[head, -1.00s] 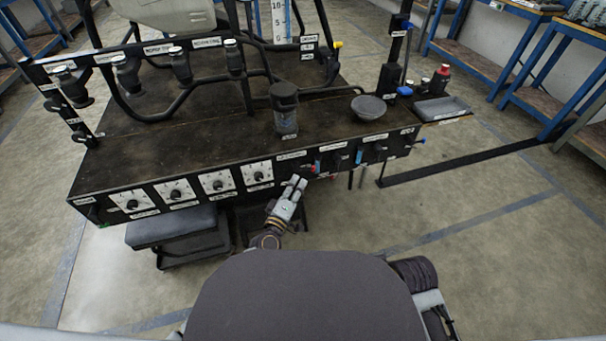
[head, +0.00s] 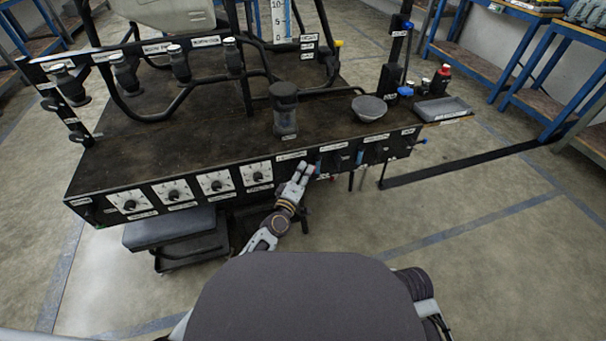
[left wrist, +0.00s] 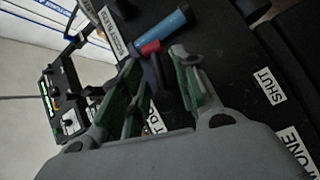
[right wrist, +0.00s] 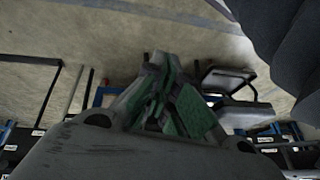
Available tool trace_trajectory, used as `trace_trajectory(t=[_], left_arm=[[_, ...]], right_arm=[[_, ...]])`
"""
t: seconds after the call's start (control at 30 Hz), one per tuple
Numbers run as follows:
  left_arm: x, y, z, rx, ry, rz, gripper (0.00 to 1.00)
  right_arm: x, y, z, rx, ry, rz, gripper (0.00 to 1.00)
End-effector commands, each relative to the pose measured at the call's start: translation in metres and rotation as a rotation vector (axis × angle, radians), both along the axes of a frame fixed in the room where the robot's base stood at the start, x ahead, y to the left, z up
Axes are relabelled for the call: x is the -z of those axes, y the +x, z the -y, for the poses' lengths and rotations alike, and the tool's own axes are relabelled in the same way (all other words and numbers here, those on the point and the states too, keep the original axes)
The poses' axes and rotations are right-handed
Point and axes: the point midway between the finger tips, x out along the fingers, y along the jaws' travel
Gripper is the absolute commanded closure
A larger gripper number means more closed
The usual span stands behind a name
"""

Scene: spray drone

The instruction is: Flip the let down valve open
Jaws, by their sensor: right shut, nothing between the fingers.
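My left gripper (head: 303,170) is at the front face of the black panel, by the row of levers right of the dials. In the left wrist view its two fingers (left wrist: 155,60) are spread. A red-tipped lever (left wrist: 151,47) with a dark stem shows between them, and I cannot tell whether they touch it. A partly hidden label reading "T DO" (left wrist: 154,118) is below the lever. A blue handle (left wrist: 160,31) lies just beyond it. In the right wrist view my right gripper (right wrist: 160,65) is shut and empty, over the floor.
Dial plates (head: 216,182) line the panel's left part. More valve levers (head: 375,152) continue to the right. A "SHUT" label (left wrist: 269,85) is right of the left fingers.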

Motion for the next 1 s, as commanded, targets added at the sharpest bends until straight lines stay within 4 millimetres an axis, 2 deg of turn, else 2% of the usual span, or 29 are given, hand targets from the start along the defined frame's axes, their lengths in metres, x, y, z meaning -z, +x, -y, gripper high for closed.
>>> trace_trajectory(t=[0.17, 0.4, 0.67, 0.8, 1.0], left_arm=[[0.000, 0.000, 0.000, 0.000, 0.000, 0.000, 0.70], [0.000, 0.000, 0.000, 0.000, 0.000, 0.000, 1.00], [0.001, 0.000, 0.000, -0.001, -0.011, 0.004, 1.00], [0.002, 0.000, 0.000, -0.001, -0.028, 0.010, 1.00], [0.001, 0.000, 0.000, -0.002, -0.059, 0.020, 1.00]], right_arm=[[0.001, -0.001, 0.000, 0.000, -0.001, -0.004, 1.00], [0.000, -0.001, 0.000, -0.001, -0.001, -0.006, 1.00], [0.000, 0.009, -0.002, 0.003, 0.012, 0.024, 1.00], [0.024, 0.003, -0.007, 0.009, 0.036, 0.025, 1.00], [0.044, 0.005, -0.012, 0.020, 0.067, 0.057, 1.00]])
